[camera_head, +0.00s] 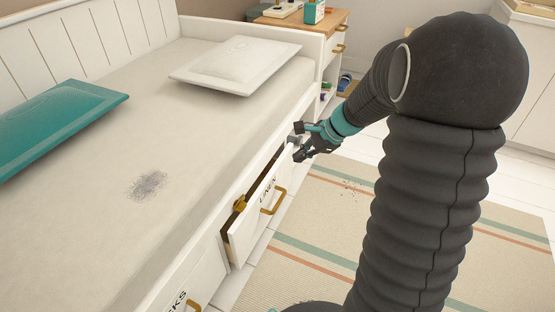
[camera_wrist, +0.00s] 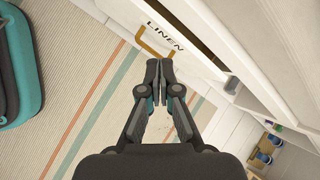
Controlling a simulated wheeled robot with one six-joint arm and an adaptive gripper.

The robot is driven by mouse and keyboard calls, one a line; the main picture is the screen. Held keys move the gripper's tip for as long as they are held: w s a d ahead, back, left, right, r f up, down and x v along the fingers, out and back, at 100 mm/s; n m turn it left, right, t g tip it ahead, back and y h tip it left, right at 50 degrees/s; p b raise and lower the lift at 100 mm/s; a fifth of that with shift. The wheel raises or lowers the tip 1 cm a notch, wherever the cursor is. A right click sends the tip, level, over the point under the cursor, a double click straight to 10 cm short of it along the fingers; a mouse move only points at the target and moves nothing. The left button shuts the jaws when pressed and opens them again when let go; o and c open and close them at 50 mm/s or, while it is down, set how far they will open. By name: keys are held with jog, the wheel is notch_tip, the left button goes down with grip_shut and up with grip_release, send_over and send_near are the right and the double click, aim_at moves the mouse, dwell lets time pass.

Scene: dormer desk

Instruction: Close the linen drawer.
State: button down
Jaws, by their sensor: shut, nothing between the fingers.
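The linen drawer is white, with a "LINEN" label and a brass handle, in the side of the bed. Its front (camera_head: 250,222) stands out from the bed frame, with a dark gap behind it, so it is partly open. In the wrist view the drawer front (camera_wrist: 190,50) and its handle (camera_wrist: 152,49) lie just past my fingertips. My gripper (camera_head: 298,150) is shut and empty, near the far end of the drawer front. Its closed fingers (camera_wrist: 159,70) also show in the wrist view. I cannot tell whether they touch the drawer.
Another drawer (camera_head: 180,296) is nearer along the bed. A striped rug (camera_head: 310,240) covers the floor beside it. A nightstand (camera_head: 330,28) stands beyond the bed. A teal-edged object (camera_wrist: 22,65) lies at left.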

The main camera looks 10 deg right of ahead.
aim_at(272, 168)
jog(key=w+d+f+m+t+y, duration=0.1)
jog(key=w+d+f+m, duration=0.25)
jog(key=f, duration=0.35)
jog(key=w+d+f+m, duration=0.3)
jog(key=w+f+m, duration=0.2)
jog(key=f, duration=0.1)
jog(key=x, duration=0.4)
jog(key=b+x, duration=0.1)
jog(key=x, duration=0.3)
jog(key=w+b+x, duration=0.1)
jog(key=x, duration=0.3)
jog(key=shift+a+r, duration=0.2)
jog(key=shift+r, duration=0.15)
jog(key=shift+w+a, duration=0.4)
jog(key=shift+a, duration=0.2)
jog(key=w+a, duration=0.2)
jog(key=a, duration=0.1)
jog(key=shift+w+a+r, duration=0.1)
jog(key=shift+w+a, duration=0.2)
jog(key=shift+w, duration=0.1)
jog(key=shift+a, duration=0.1)
